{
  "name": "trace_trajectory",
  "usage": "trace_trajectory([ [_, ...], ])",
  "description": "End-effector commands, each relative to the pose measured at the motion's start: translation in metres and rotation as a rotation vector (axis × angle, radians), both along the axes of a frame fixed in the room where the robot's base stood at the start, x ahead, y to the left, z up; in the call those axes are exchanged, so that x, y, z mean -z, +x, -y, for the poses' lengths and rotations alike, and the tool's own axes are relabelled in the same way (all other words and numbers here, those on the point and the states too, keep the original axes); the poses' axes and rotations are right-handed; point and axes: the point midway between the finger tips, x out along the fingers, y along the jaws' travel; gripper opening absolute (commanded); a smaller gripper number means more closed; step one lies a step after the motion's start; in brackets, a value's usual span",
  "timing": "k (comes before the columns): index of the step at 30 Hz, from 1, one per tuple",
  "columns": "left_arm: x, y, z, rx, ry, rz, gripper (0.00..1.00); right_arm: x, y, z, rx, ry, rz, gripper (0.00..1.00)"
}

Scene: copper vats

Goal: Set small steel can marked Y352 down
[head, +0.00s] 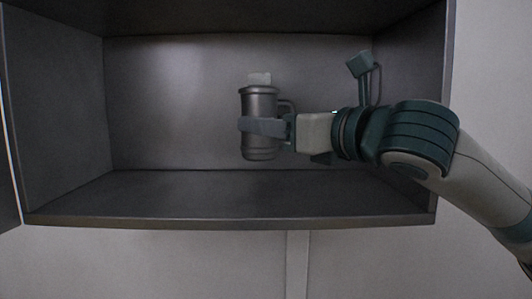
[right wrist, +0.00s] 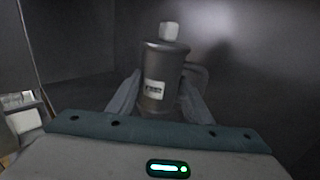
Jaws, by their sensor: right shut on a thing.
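The small steel can (head: 260,104) is a dark grey cylinder with a pale knob on top and a side handle. It is upright inside an open dark cabinet (head: 230,205). My right gripper (head: 262,127) reaches in from the right and is shut around the can's body. In the right wrist view the can (right wrist: 165,62) stands between the two fingers (right wrist: 155,95), with a white label on its front too small to read. I cannot tell whether its base touches the cabinet floor. My left gripper is not in view.
The cabinet's side walls (head: 55,100), back and top edge enclose the can. Its floor is bare to the left of the can. An open door edge (head: 8,190) shows at the far left. A pale wall (head: 150,265) lies below the cabinet.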

Motion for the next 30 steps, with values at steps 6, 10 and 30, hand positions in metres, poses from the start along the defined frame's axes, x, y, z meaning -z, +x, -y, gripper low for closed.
trace_trajectory([
  [6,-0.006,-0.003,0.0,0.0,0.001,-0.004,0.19,0.012,-0.001,0.0,-0.001,0.002,0.004,0.08],
  [10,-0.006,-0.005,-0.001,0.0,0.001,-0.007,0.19,0.013,-0.001,0.0,0.0,0.002,0.004,0.08],
  [30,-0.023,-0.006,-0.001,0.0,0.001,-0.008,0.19,0.049,0.0,0.0,-0.001,0.002,0.002,0.08],
])
